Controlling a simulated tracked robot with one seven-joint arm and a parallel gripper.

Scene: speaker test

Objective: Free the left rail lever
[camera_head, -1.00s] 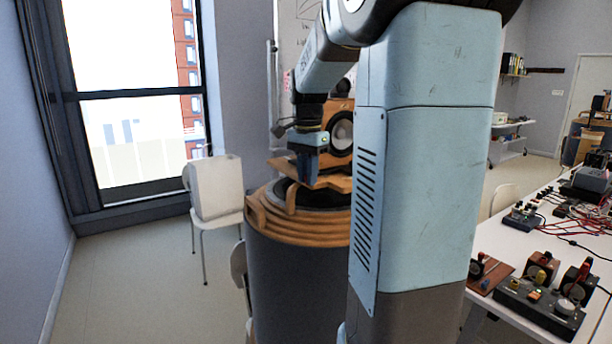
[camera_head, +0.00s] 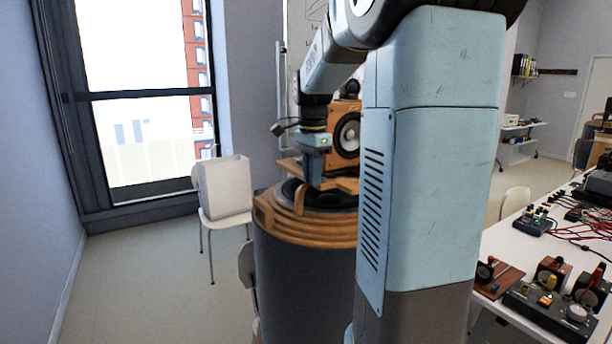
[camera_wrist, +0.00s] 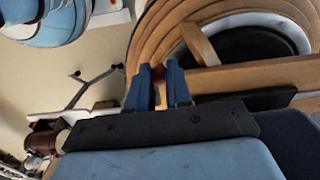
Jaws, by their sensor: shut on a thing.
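In the wrist view, the two blue fingers of my gripper (camera_wrist: 155,88) are closed on a small dark red piece (camera_wrist: 158,73), mostly hidden between them. I cannot tell its full shape or whether it is the lever. A wooden rail (camera_wrist: 255,76) runs to the right of the fingertips, beside the stepped wooden rings. In the head view my gripper (camera_head: 314,172) points down at the left end of the wooden platform (camera_head: 345,184) on the round pedestal. A wooden speaker (camera_head: 345,112) stands behind it, partly hidden by my arm.
The dark pedestal (camera_head: 295,285) has wooden rings (camera_head: 300,232) around its top. A white chair (camera_head: 212,222) holding a pale box (camera_head: 226,187) stands left of it. A white table (camera_head: 520,262) with wired devices is at right. Floor at left is clear.

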